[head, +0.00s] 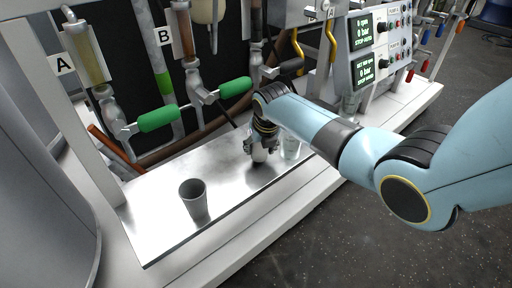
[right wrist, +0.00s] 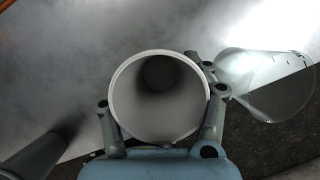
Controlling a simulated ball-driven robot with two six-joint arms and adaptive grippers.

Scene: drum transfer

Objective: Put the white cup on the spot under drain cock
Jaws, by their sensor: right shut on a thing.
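The white cup (head: 260,156) is upright at the metal tray (head: 158,206), mostly hidden by my gripper in the head view. My right gripper (head: 262,143) is shut around its sides. In the right wrist view I look down into the open, empty-looking white cup (right wrist: 158,72), with fingers of my right gripper (right wrist: 160,98) on both sides. I cannot tell whether its base touches the tray. Drain cocks with green handles show at A (head: 158,118) and B (head: 235,87). My left gripper is not in view.
A dark grey cup (head: 194,200) stands on the tray to the left, also visible in the right wrist view (right wrist: 42,152). A clear glass (head: 291,148) stands close to the right of the white cup (right wrist: 262,82). The tray between the grey and white cups is bare.

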